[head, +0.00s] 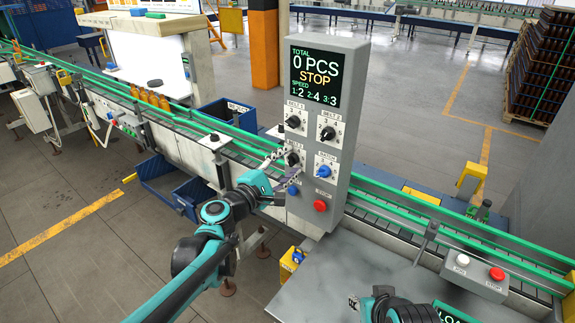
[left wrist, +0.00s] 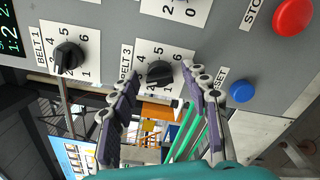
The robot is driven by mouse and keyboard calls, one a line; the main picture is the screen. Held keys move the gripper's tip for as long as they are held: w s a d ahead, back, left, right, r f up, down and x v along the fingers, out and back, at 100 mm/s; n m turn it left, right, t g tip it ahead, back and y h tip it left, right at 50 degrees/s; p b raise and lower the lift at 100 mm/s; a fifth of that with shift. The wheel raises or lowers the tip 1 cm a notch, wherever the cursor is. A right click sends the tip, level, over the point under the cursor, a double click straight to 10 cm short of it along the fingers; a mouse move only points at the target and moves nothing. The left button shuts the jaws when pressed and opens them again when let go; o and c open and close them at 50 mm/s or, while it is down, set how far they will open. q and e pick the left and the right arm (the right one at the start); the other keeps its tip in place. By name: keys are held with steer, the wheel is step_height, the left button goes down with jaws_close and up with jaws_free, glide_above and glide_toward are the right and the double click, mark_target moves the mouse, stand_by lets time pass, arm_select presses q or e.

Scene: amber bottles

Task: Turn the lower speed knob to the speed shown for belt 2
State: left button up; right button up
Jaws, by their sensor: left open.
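The grey control panel (head: 345,90) has a screen (head: 316,76) reading 0 PCS, STOP and speeds 1:2, 2:4, 3:3. The lower black speed knob, labelled BELT 3, shows in the head view (head: 292,158) and in the left wrist view (left wrist: 159,72). I cannot tell its pointer's exact number. Above it is the BELT 1 knob (head: 293,121), with the BELT 2 knob (head: 327,133) to the right. My left gripper (head: 284,168) is open at the lower knob; in the wrist view its fingers (left wrist: 152,82) lie either side of it, contact unclear.
A blue knob (head: 323,170), blue reset button (head: 293,190) and red stop button (head: 320,205) are close by on the panel. A green-railed conveyor (head: 390,205) runs behind the panel. Amber bottles (head: 150,98) stand on it at left.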

arm_select(q)
steer(key=shift+c, duration=0.4)
jaws_close()
steer(key=shift+m, duration=0.3)
arm_select(e)
steer(key=shift+r, duration=0.1)
arm_select(q)
steer(key=m+p, duration=0.1)
steer(key=m, duration=0.8)
steer(key=shift+p, duration=0.35)
arm_select(e)
steer(key=shift+r, duration=0.7)
arm_select(q)
steer(key=shift+s, duration=0.1)
steer(key=shift+o, duration=0.4)
jaws_free()
